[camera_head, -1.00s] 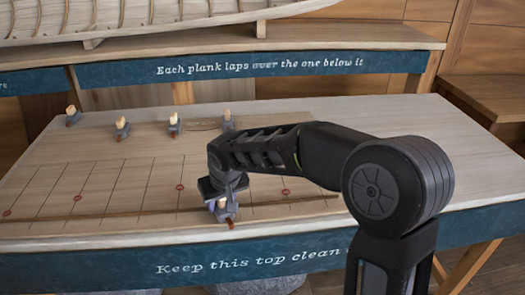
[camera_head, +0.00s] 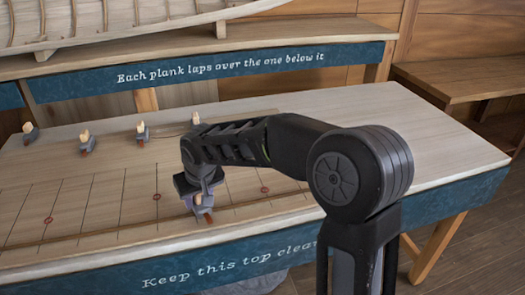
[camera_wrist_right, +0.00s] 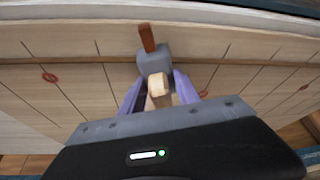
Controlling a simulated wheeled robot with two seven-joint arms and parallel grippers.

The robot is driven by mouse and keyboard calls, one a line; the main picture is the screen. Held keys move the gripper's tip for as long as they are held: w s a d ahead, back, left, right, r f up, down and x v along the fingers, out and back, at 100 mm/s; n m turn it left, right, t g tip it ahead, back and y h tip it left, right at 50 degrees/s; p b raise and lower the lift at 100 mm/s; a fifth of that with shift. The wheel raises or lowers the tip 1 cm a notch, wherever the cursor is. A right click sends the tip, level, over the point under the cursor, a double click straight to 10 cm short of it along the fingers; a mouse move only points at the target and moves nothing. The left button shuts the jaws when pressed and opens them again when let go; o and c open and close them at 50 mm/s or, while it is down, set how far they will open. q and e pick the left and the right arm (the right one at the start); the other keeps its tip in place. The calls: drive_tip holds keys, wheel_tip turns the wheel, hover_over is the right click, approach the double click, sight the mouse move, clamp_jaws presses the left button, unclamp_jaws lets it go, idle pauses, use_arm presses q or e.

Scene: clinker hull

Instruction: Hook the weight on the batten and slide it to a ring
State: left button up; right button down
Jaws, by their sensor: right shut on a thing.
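My right gripper (camera_head: 199,202) is shut on a weight (camera_head: 207,211) low over the front of the marked board. In the right wrist view the weight (camera_wrist_right: 154,62) is a grey block with a pale wooden knob between the purple fingers (camera_wrist_right: 157,92) and a brown piece pointing to the board's front edge. The thin brown batten (camera_head: 100,233) runs along the board; it also shows in the wrist view (camera_wrist_right: 85,60). The weight overlaps the batten; whether it is hooked on, I cannot tell. Red rings mark some lines: left (camera_head: 48,220), middle (camera_head: 157,196), right (camera_head: 265,189). My left gripper is out of view.
Several similar weights (camera_head: 142,132) stand along the board's back edge, one partly behind my arm. The tabletop (camera_head: 410,130) is clear to the right. A shelf with a hull (camera_head: 120,20) stands behind. A blue lettered panel (camera_head: 110,277) fronts the table.

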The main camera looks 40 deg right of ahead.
drive_tip(key=d+r, duration=0.1)
drive_tip(key=d, duration=0.2)
drive_tip(key=d+r+m+p, duration=0.1)
drive_tip(key=d, duration=0.3)
drive_tip(key=w+d+r+m, duration=0.1)
drive_tip(key=d, duration=0.2)
drive_tip(key=shift+d+r+h, duration=0.3)
drive_tip(key=shift+d+r, duration=0.1)
drive_tip(key=s+d+r+m+p, duration=0.1)
drive_tip(key=d+r, duration=0.2)
drive_tip(key=d, duration=0.6)
drive_tip(key=shift+s+d+h, duration=0.3)
drive_tip(key=shift+d, duration=0.1)
drive_tip(key=shift+f+b, duration=2.6)
drive_tip(key=shift+f, duration=1.15)
drive_tip(key=shift+f+b, duration=0.5)
drive_tip(key=shift+w, duration=0.1)
